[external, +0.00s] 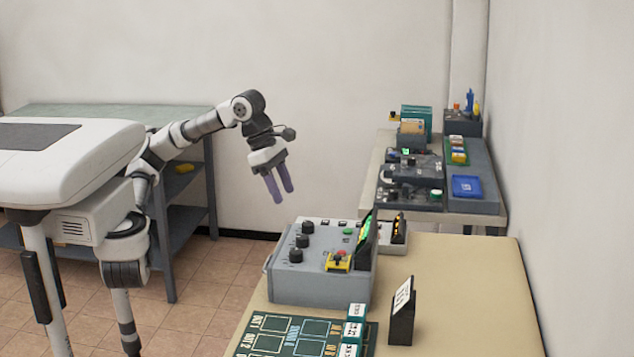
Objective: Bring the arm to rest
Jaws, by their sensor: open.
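My gripper (278,186) hangs in the air at the end of my arm (203,125), in the middle of the external view. Its two purple-grey fingers point down and slightly right, with a narrow gap between them. It is open and nothing shows between the fingers. The arm reaches out to the right from my white body, bent at an elbow and a wrist. The gripper appears above and behind the grey control box (318,280), apart from it.
The control box with black knobs stands on a tan table (465,290), near a green board (300,335) and a dark sign stand (402,318). A back table holds more devices and a blue tray (467,187). A grey shelf unit (190,200) stands behind my arm.

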